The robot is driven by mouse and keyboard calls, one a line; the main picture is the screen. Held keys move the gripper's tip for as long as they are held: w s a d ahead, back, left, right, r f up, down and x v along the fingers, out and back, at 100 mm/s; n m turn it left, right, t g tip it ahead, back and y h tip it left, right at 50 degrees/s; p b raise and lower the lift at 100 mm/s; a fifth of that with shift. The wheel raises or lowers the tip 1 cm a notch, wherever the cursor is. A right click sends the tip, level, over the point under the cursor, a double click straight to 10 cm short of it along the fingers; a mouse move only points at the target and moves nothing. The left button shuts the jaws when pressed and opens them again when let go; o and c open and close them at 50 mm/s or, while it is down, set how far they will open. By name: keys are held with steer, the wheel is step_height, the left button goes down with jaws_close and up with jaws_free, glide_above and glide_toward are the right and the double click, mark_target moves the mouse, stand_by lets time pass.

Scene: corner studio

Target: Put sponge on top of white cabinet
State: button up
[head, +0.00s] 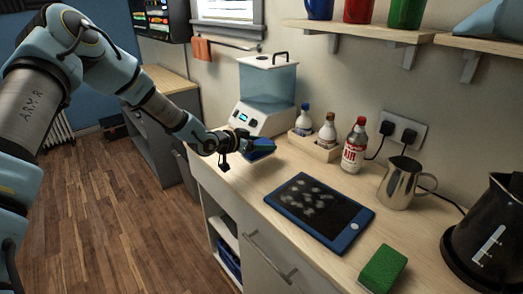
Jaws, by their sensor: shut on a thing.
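My gripper (238,144) is at the far left end of the wooden counter, in front of the water dispenser. It is shut on a small blue object (262,147), partly hidden by the jaws; its exact kind is hard to tell. A green block that looks like a sponge (382,269) lies on the counter at the near right, apart from my gripper. The white cabinet (268,257) with a bar handle appears to be the unit under this wooden counter top.
A dark tablet (319,209) with a blue frame lies mid-counter. Behind are bottles in a wooden box (315,146), a red-labelled bottle (354,147), a metal pitcher (401,183) and a black kettle (490,240). The water dispenser (265,92) stands at the far end. Shelves hang above.

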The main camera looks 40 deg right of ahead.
mark_target(263, 153)
step_height(263, 153, down, 3)
steer(key=shift+f+p, duration=0.1)
steer(key=shift+p, duration=0.4)
steer(key=shift+f, duration=0.1)
steer(key=shift+f, duration=0.1)
steer(key=shift+f+b, duration=0.15)
steer(key=shift+b, duration=0.15)
steer(key=o, duration=1.3)
steer(key=shift+c, duration=0.2)
